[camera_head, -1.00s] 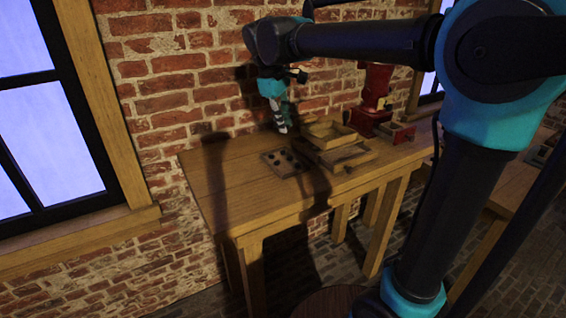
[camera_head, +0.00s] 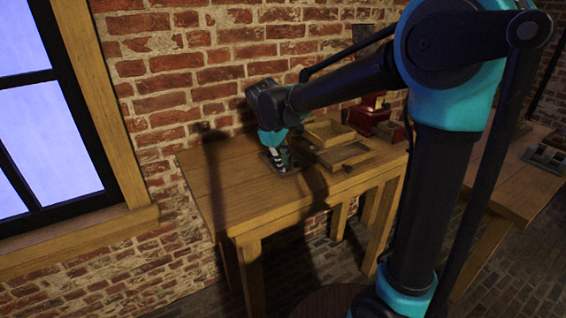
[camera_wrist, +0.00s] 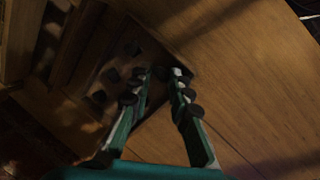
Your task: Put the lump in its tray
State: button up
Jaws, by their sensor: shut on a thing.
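My gripper (camera_wrist: 165,74) is shut on the lump (camera_wrist: 160,73), a small dark thing mostly hidden between its fingertips. I cannot tell whether these are hollows or pieces, nor whether the lump touches the tray.
Two wooden trays, a rear one (camera_head: 328,132) and a front one (camera_head: 345,155), stand right of my gripper. A small dark spot (camera_head: 348,168) shows by the front one. A red machine (camera_head: 370,115) stands behind. The table's (camera_head: 225,190) left part is clear.

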jog(key=shift+f, duration=0.25)
jog(key=o, duration=0.5)
jog(key=shift+f, duration=0.1)
jog(key=shift+r, duration=0.2)
jog(key=v, duration=1.2)
jog(key=shift+r, duration=0.2)
